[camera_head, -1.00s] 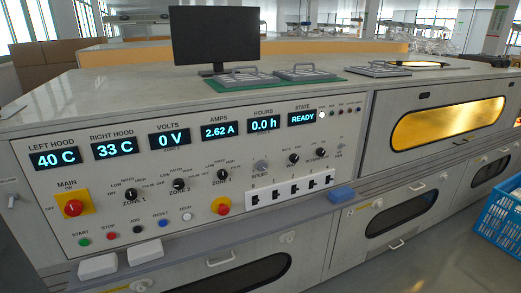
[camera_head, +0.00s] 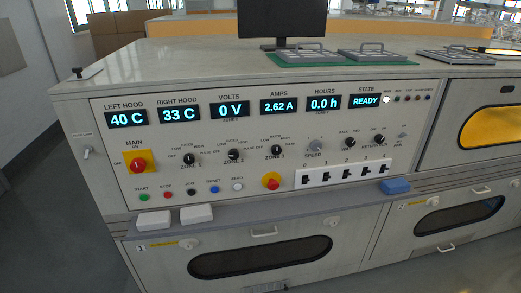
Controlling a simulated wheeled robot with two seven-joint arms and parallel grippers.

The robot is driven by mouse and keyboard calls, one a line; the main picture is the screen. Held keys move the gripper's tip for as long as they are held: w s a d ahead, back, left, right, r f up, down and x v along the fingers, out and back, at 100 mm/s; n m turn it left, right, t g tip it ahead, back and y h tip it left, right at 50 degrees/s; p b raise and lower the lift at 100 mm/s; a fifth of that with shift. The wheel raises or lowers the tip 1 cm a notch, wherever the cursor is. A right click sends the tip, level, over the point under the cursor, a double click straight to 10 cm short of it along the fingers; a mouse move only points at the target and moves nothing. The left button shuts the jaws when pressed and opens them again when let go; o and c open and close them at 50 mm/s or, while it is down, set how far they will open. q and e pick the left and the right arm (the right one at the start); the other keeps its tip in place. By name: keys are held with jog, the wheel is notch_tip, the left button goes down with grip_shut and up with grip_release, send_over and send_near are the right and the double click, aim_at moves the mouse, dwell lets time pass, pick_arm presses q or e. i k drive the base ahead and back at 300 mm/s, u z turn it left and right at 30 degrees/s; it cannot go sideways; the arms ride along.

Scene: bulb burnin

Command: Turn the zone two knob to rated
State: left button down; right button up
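The zone two knob (camera_head: 233,155) is a small black knob in the middle of a row of three on the grey control panel (camera_head: 110,180). Words such as low, rated and high seem to ring it but are too small to read surely, and I cannot tell where its pointer stands. The zone one knob (camera_head: 190,160) is to its left and the zone three knob (camera_head: 277,151) to its right. Above them the volts display (camera_head: 233,109) reads 0 V, the amps display (camera_head: 279,106) 2.62 A and the state display (camera_head: 365,101) READY. Neither of my grippers is in view.
A red main switch (camera_head: 138,162) on a yellow plate is at the panel's left.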

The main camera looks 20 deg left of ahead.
aim_at(233, 154)
jog(key=u, duration=0.55)
jog(key=k, duration=0.65)
jog(key=u, duration=1)
jog(key=i, duration=1)
jog(key=z, duration=0.05)
